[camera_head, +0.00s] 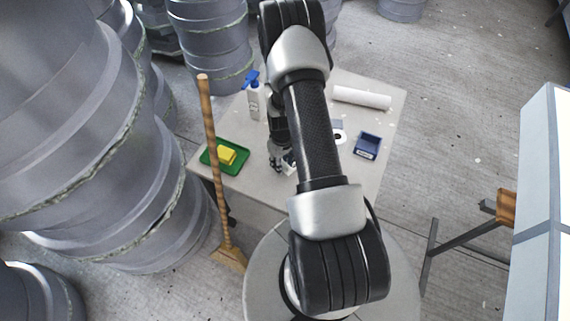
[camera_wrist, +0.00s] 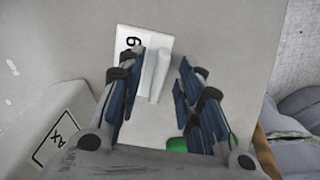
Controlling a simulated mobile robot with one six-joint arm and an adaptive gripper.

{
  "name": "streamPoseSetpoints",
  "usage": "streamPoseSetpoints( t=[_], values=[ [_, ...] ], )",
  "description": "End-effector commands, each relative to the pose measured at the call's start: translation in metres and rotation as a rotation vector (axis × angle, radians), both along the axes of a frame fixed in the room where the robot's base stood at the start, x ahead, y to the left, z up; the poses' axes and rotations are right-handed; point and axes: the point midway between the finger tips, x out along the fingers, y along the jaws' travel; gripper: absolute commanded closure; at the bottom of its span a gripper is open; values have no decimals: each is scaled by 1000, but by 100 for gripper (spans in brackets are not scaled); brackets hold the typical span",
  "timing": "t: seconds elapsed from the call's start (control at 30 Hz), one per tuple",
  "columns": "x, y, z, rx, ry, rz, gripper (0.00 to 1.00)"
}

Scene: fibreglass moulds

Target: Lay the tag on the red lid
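The white tag (camera_wrist: 128,38) lies flat on the table in the wrist view, with a black digit and a raised white ridge (camera_wrist: 161,72). My gripper (camera_wrist: 161,60) is open above it. The left finger overlaps the tag in the picture, the right finger stands clear of it, and the ridge shows between them, nearer the left finger. In the head view my gripper (camera_head: 277,160) is low over the near part of the table, right of the green tray. I see no red lid in either view; my arm hides part of the table.
The table (camera_head: 250,190) also holds a green tray (camera_head: 238,165) with a yellow block (camera_head: 226,154), a blue-topped bottle (camera_head: 252,100), a white roll (camera_head: 362,98) and a dark blue box (camera_head: 367,146). A lettered white container (camera_wrist: 70,125) is close left in the wrist view. A broom (camera_head: 212,150) leans at the table's left.

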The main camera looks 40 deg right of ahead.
Motion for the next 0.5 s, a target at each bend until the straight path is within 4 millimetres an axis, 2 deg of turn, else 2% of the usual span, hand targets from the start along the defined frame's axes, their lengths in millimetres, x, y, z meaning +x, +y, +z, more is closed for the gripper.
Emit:
streamPoseSetpoints(
  t=[0.07, 0.5],
  values=[
    [0, 0, 0, 0, 0, 0, 67],
    [0, 0, 1, 0, 0, 0, 96]
  ],
)
